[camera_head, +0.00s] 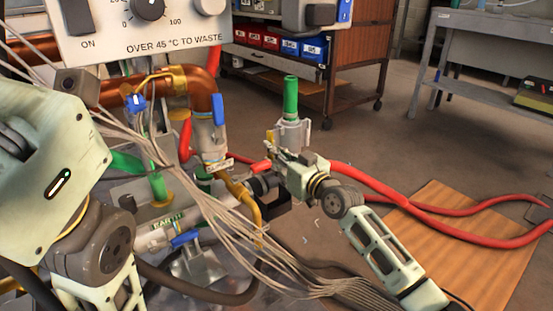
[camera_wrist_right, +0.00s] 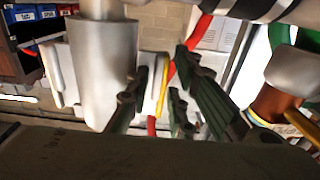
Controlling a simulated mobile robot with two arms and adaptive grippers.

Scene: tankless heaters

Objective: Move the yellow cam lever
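A bent yellow bar (camera_head: 246,203) shows among the pipework in the head view, left of and below my right gripper. It looks like the yellow lever, but I cannot tell for certain. My right gripper (camera_head: 275,153) is beside the pipework, apart from this bar. In the wrist view its dark fingers (camera_wrist_right: 160,78) are spread. A pale part with a yellow edge (camera_wrist_right: 161,98) shows in the gap behind them; I see no grip on it. My left arm fills the left of the head view, and its gripper is not visible.
A grey fitting with a green top (camera_head: 291,90) stands directly behind my right gripper. Bundled cables (camera_head: 215,215) cross in front of the pipes. Red hoses (camera_head: 450,208) run over the floor and a wooden board (camera_head: 470,260). A heater box (camera_head: 140,28) hangs above.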

